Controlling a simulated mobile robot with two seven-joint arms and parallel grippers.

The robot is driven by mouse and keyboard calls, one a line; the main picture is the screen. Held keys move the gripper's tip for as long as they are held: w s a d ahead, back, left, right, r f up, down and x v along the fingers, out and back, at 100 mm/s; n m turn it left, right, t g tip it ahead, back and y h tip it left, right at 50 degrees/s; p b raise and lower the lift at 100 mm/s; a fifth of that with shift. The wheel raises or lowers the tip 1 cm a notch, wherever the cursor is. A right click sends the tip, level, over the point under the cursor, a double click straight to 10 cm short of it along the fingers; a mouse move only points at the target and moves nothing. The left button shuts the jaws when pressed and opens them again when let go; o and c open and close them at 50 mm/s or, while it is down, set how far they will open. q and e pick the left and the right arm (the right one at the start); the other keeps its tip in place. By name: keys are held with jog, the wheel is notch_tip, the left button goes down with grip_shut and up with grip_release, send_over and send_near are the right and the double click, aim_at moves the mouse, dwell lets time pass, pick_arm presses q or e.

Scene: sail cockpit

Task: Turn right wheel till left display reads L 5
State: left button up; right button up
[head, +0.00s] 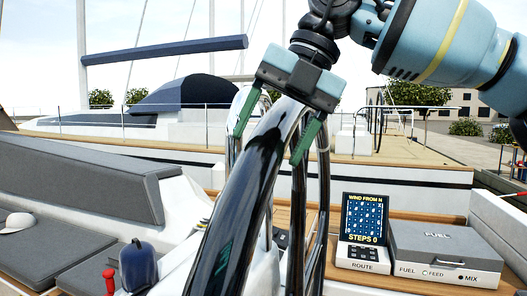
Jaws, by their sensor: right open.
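A large dark glossy wheel (236,195) fills the middle foreground, its rim curving up from the lower edge. My right gripper (268,148) comes down from above with its jaws open. Its two green fingers stand on either side of the upper rim, one left and one right; I cannot tell whether either touches it. My left gripper is not in view. No display reading L and a number can be seen. A small screen (365,217) at the right reads WIND FROM N and STEPS 0, above a box marked ROUTE.
A grey box marked FUEL (445,250), with FEED and MIX marks, stands right of the screen. At left are a grey cushioned bench (80,180), a white cap (17,222), a dark blue rounded object (138,265) and a red-handled item (109,281). Another boat lies behind.

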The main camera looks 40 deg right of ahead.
aim_at(265, 153)
jog(key=shift+x, duration=1.45)
jog(key=c, duration=1.3)
jog(key=shift+f, duration=0.1)
